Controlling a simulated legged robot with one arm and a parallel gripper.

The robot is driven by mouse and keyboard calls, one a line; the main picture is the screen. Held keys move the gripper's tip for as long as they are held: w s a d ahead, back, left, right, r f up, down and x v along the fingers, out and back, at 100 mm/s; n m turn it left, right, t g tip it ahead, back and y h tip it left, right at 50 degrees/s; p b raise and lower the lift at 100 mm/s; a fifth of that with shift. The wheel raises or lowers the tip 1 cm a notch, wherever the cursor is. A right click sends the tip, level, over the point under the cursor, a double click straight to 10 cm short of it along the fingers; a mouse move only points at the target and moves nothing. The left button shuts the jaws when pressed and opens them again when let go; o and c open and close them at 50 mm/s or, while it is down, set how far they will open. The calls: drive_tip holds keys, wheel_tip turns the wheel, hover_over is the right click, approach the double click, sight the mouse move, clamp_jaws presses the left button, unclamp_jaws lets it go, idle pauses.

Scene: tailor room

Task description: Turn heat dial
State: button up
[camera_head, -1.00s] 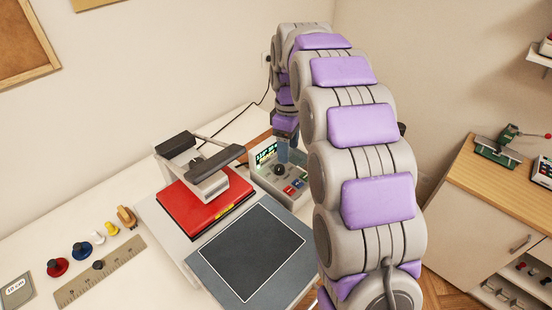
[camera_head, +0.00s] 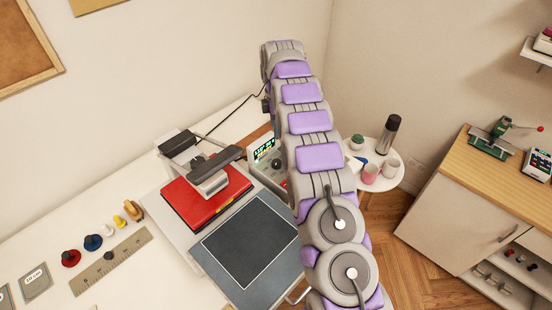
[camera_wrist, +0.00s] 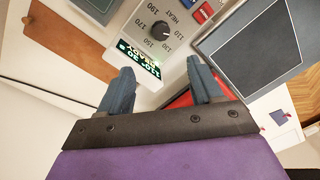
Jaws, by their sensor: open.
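The heat dial (camera_wrist: 158,29) is a round black knob on a light control panel, with a printed scale from 110 to 190 and the word HEAT. A small light mark on it faces roughly toward 130. A lit green display (camera_wrist: 138,58) sits beside it, upside down in the wrist view. My gripper (camera_wrist: 160,66) is open and empty, its two blue-grey fingers apart, with the dial beyond the fingertips and not touched.
A heat press with a red top (camera_head: 200,198) and a dark pad (camera_head: 250,240) stands left of my arm. A round side table (camera_head: 384,184) with cups and a flask stands right. A wooden-topped cabinet (camera_head: 500,190) is farther right.

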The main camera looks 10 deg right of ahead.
hover_over(275, 162)
drive_tip(key=f, duration=0.9)
drive_tip(key=shift+w+a+f, duration=0.25)
drive_tip(key=f, duration=0.4)
drive_tip(key=d+f, duration=0.1)
drive_tip(key=f, duration=0.1)
drive_tip(key=shift+s, duration=0.2)
drive_tip(key=shift+a+f, duration=0.1)
drive_tip(key=shift+f, duration=0.25)
drive_tip(key=shift+a, duration=0.1)
drive_tip(key=shift+a, duration=0.1)
drive_tip(key=c, duration=1.1)
